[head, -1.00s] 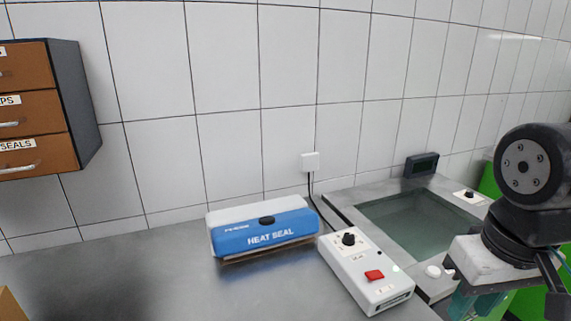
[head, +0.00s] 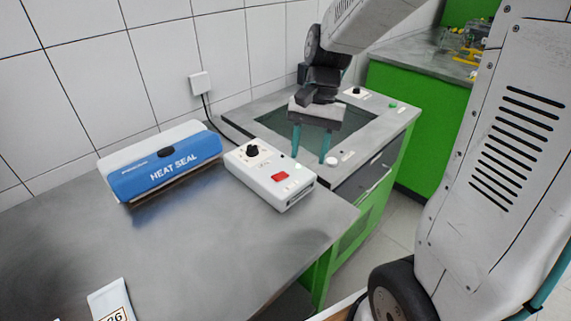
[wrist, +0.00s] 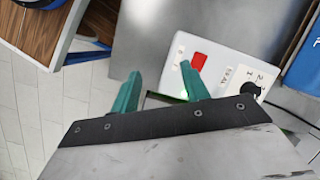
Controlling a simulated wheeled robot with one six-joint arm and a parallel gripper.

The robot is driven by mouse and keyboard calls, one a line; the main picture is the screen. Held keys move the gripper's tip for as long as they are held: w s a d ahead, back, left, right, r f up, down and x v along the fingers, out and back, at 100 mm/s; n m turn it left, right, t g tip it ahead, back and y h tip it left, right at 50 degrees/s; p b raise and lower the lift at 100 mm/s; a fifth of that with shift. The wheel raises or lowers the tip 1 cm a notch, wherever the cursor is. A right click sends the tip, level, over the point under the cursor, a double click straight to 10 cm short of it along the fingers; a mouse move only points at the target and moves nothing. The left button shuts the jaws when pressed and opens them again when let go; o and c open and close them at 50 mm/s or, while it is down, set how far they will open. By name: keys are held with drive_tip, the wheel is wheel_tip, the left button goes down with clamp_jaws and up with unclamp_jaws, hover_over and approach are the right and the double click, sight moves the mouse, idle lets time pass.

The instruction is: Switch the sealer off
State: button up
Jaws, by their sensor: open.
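The sealer has a blue and white body (head: 165,165) marked HEAT SEAL. It lies on the metal worktop. Its white control box (head: 271,173) stands to its right, with a black knob (head: 253,151) and a red switch (head: 279,177) on top. In the wrist view the red switch (wrist: 199,62) and black knob (wrist: 250,90) show beyond my fingers. My gripper (head: 312,158) is open and empty, pointing down to the right of the control box, over the near edge of the sunken tank. It also shows in the wrist view (wrist: 158,95). I cannot tell whether the switch is lit.
A sunken tank with a glassy top (head: 300,136) lies right of the control box, with a knob panel (head: 356,92) behind. A white packet (head: 111,303) lies at the worktop's front left. A wall socket (head: 201,83) has a black cable. The middle worktop is clear.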

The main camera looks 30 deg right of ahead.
sight(284, 174)
drive_tip(key=w+m, duration=0.2)
drive_tip(key=w+f+m+y, duration=0.1)
drive_tip(key=w+m, duration=0.3)
drive_tip(key=shift+w+f+t, duration=0.35)
drive_tip(key=shift+f+t, duration=0.05)
drive_tip(key=x, duration=0.7)
drive_tip(key=shift+s, duration=0.15)
drive_tip(key=shift+a+r, duration=0.1)
